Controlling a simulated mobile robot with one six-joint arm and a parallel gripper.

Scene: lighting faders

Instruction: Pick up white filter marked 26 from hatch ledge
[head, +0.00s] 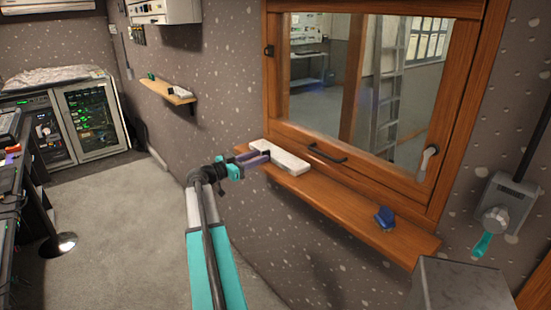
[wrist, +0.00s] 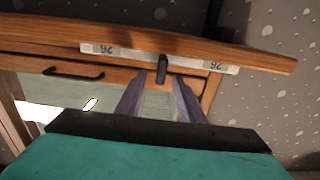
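The white filter (head: 289,161) lies along the wooden hatch ledge (head: 345,213) below the window. In the wrist view the filter (wrist: 125,51) is a long white bar with an upside-down 26 near each end and a black grip (wrist: 162,68) in its middle. My gripper (head: 262,156) reaches the filter's near left part in the head view. In the wrist view my gripper (wrist: 159,77) is open, with its purple fingers spread on either side of the black grip. Gaps show between fingers and grip, and I cannot tell the exact depth between them.
A blue object (head: 384,218) sits farther right on the ledge. The wooden window frame (head: 350,165) with a black handle (head: 327,154) rises just behind. A small wall shelf (head: 166,91) holds a white item and a green one. Grey carpet is clear at left.

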